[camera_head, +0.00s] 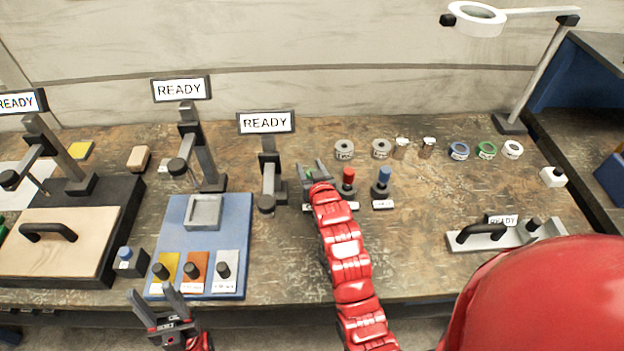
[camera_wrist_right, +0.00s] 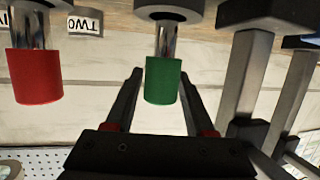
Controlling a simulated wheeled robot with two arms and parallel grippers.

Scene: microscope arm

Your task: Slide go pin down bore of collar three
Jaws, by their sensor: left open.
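A pin with a green handle (camera_wrist_right: 160,80) and a bright metal shank stands between the open fingers of my right gripper (camera_wrist_right: 156,100), with a gap on both sides. In the head view my right gripper (camera_head: 313,168) mostly hides this pin. Pins with a red handle (camera_head: 348,176) and a blue handle (camera_head: 384,176) stand upright to its right. I cannot tell which is the go pin. Two grey collars (camera_head: 344,149) (camera_head: 381,148) lie behind; their labels are too small to read. My left gripper (camera_head: 158,303) is open and empty at the front edge.
Blue, green and white rings (camera_head: 487,150) lie at the back right. A post with a READY sign (camera_head: 265,122) stands close left of my right gripper. A blue board (camera_head: 228,222) with coloured plates is further left.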

